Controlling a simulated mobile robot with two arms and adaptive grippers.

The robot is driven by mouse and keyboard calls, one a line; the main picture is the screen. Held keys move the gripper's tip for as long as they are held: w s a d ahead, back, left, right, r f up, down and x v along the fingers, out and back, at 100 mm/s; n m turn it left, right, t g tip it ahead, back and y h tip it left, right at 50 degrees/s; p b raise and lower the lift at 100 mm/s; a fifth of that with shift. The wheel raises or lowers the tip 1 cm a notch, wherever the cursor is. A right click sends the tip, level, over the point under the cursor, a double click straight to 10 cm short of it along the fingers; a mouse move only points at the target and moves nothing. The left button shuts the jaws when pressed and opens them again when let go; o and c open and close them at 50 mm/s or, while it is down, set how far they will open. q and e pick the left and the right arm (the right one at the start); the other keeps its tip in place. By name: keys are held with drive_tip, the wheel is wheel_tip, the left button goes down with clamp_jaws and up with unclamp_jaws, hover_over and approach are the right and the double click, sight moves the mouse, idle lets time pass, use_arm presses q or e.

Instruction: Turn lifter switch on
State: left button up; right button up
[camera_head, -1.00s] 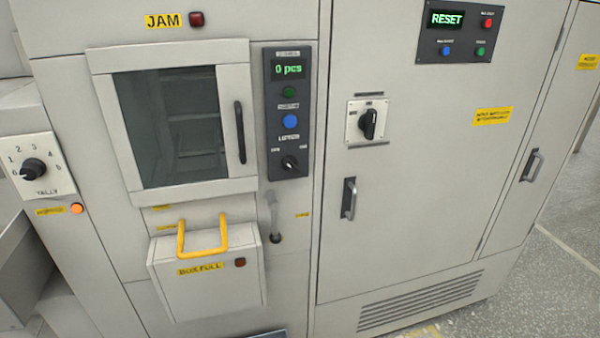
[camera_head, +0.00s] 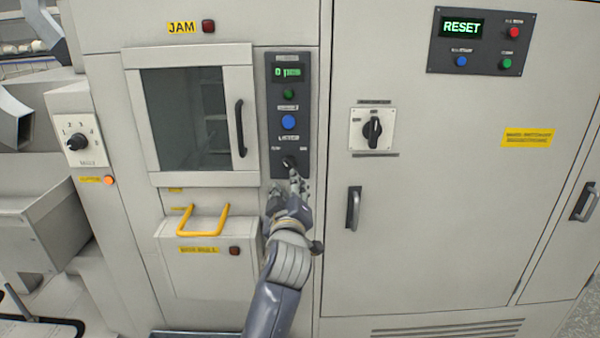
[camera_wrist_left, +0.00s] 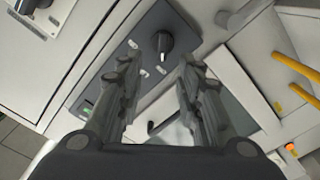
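The lifter switch (camera_head: 289,162) is a black rotary knob at the bottom of the dark control panel (camera_head: 280,140), under a label and a blue button. In the left wrist view the knob (camera_wrist_left: 158,40) shows just beyond the fingertips, between their lines. My left gripper (camera_head: 287,184) is in front of the panel's lower end, at the knob. In the left wrist view its two fingers (camera_wrist_left: 175,50) are spread apart with nothing between them. Contact with the knob cannot be told. My right gripper is not in view.
The window door (camera_head: 188,180) with a black handle (camera_head: 240,128) is left of the panel. A box with a yellow handle (camera_head: 202,232) juts out below. A larger rotary switch (camera_head: 372,130) is on the cabinet door to the right. A tally knob (camera_head: 77,142) is far left.

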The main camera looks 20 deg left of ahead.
sight(288, 167)
use_arm(q)
drive_tip(key=p+x, duration=0.1)
drive_tip(key=x, duration=0.3)
drive_tip(key=p+x, duration=0.1)
drive_tip(key=x, duration=0.4)
drive_tip(key=shift+w+a+f, duration=0.1)
drive_tip(key=shift+w+a, duration=0.2)
drive_tip(key=shift+w+a+p, duration=0.15)
drive_tip(key=shift+w+p, duration=0.15)
drive_tip(key=shift+w, duration=0.3)
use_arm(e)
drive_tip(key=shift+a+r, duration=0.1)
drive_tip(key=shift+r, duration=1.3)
use_arm(q)
drive_tip(key=shift+f, duration=0.1)
clamp_jaws()
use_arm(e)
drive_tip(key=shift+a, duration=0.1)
